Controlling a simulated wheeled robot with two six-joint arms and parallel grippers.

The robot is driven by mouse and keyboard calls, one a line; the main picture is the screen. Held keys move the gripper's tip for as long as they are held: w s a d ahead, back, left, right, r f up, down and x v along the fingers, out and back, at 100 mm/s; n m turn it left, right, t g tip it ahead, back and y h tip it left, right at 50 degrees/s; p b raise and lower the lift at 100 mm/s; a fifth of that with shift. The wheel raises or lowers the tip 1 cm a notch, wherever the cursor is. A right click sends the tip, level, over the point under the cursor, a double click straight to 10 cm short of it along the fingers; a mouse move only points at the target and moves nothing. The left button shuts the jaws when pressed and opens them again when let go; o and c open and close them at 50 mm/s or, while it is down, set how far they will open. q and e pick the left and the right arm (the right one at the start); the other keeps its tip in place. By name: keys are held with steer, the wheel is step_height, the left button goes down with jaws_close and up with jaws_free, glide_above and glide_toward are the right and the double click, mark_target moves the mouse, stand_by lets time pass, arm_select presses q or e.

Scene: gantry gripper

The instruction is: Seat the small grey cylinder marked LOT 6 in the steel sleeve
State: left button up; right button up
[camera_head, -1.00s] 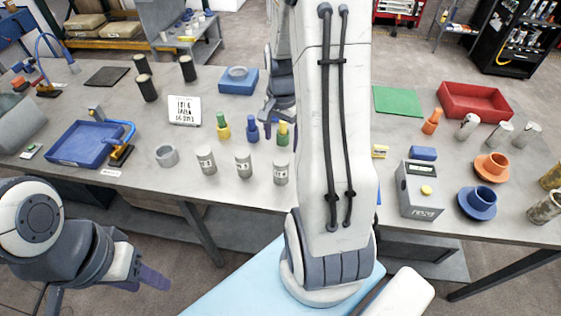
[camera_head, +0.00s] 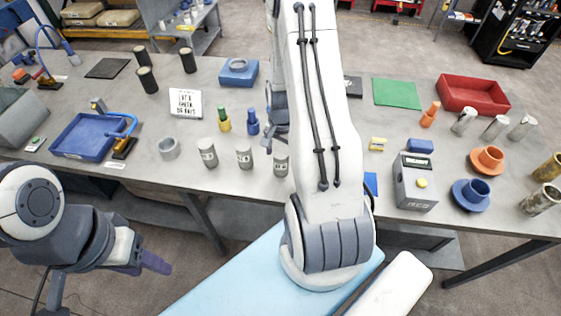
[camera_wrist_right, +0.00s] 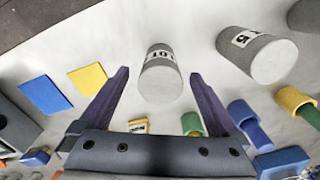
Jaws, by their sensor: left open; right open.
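Three grey cylinders with white labels stand in a row at the table's front: a left one (camera_head: 207,152), a middle one (camera_head: 244,154) and a right one (camera_head: 281,161). In the right wrist view, one grey cylinder (camera_wrist_right: 161,76) shows between and beyond my open, empty right gripper's fingertips (camera_wrist_right: 156,78); its label reads LOT, its number unclear. Another cylinder (camera_wrist_right: 258,55) beside it appears marked 5. A short hollow grey ring (camera_head: 168,149), apparently the steel sleeve, stands left of the row. My left gripper (camera_head: 150,264) is open and empty, off the table's front edge.
A green-and-yellow peg (camera_head: 224,120) and a blue peg (camera_head: 252,122) stand behind the row. A blue tray (camera_head: 88,137) lies left of the ring. A grey box (camera_head: 415,182) stands right of my right arm.

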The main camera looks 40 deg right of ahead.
jaws_close()
steer(key=shift+r, duration=0.1)
